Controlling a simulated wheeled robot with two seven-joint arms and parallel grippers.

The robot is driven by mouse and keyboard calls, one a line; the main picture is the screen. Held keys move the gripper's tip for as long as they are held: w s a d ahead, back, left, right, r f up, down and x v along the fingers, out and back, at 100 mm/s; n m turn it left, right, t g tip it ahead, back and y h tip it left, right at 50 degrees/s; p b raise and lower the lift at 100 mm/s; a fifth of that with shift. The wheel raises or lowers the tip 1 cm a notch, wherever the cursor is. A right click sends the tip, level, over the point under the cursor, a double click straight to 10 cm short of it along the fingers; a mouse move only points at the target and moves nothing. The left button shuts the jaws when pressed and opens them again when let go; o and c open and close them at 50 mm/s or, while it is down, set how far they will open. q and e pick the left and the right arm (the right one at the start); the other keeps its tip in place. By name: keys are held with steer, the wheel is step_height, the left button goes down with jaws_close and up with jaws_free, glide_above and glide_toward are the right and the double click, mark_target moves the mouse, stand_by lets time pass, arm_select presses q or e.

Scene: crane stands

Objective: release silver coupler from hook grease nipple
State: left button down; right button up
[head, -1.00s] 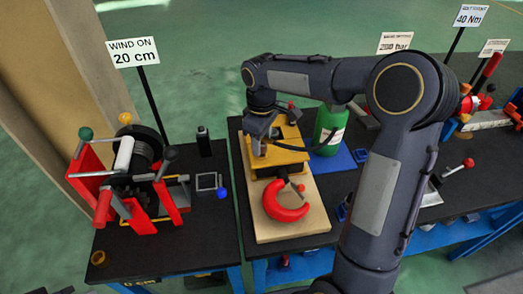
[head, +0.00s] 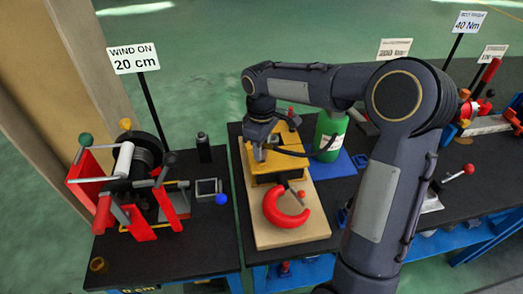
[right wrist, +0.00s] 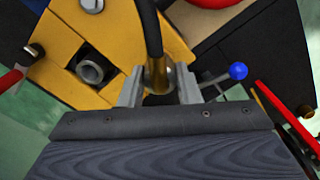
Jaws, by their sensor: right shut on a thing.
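My right gripper (head: 262,152) is over the yellow hook block (head: 292,166) in the head view. In the right wrist view its two grey fingers (right wrist: 158,88) are shut on a metal coupler (right wrist: 157,74) at the end of a black hose. The coupler looks brassy there, perhaps from reflected yellow. The red hook (head: 285,208) lies in front of the block on a pale board (head: 292,235). The grease nipple cannot be made out under the coupler, so I cannot tell whether the two are joined. My left gripper is not in view.
A green bottle (head: 331,128) stands on a blue mat right of the block, with the hose running towards it. A blue-ball lever (right wrist: 237,71) is close right of the fingers. A winch with red plates (head: 172,205) stands on the left bench.

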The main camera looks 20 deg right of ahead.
steer(key=shift+r, duration=0.15)
steer(key=shift+r+p, duration=1.8)
steer(key=shift+r, duration=0.1)
